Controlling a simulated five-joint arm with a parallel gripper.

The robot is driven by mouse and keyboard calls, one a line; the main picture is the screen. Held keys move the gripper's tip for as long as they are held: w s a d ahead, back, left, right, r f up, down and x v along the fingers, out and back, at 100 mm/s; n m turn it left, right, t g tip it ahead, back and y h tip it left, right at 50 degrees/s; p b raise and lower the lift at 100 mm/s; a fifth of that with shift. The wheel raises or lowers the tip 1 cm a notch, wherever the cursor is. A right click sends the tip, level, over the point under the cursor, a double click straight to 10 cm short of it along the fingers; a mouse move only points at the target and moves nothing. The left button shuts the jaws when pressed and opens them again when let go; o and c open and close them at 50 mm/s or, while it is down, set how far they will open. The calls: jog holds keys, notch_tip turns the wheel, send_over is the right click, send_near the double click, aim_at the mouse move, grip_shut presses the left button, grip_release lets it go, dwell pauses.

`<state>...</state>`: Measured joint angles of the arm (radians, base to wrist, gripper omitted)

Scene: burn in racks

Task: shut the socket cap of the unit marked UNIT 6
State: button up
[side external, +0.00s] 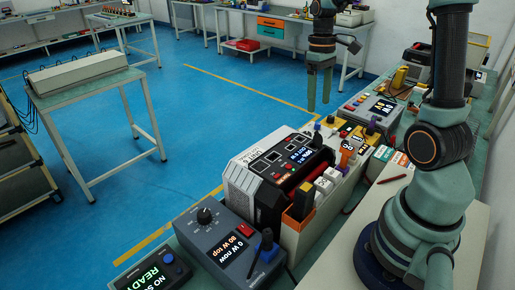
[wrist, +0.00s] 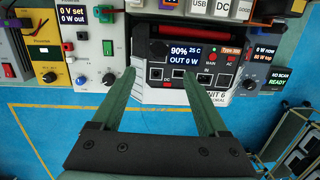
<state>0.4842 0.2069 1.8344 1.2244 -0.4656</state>
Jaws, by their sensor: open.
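The unit (side external: 270,178) is a dark, light-edged box with a lit display, sitting in the bench row in the side external view. In the wrist view the unit (wrist: 165,97) shows a display reading 90%, and part of a UNIT 6 label (wrist: 214,122) shows at its edge. Several small dark square sockets or covers (wrist: 205,78) line its panel; I cannot tell which is the cap or how it stands. My gripper (side external: 319,100) hangs above and behind the unit, fingers down, apart from it. In the wrist view my gripper (wrist: 159,76) is open and empty, its fingers framing part of the panel.
A grey box with a knob (side external: 228,240) stands in front of the unit. A power supply (side external: 370,112) stands behind.

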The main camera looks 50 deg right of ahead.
aim_at(316, 132)
jog(key=shift+w+r, duration=0.15)
jog(key=shift+r, duration=0.75)
jog(key=shift+t+h, duration=0.3)
jog(key=shift+t, duration=0.3)
jog(key=f, duration=0.4)
jog(key=s+f, duration=0.1)
jog(key=f, duration=0.7)
jog(key=shift+s+a, duration=0.15)
jog(key=shift+a, duration=0.1)
grip_shut()
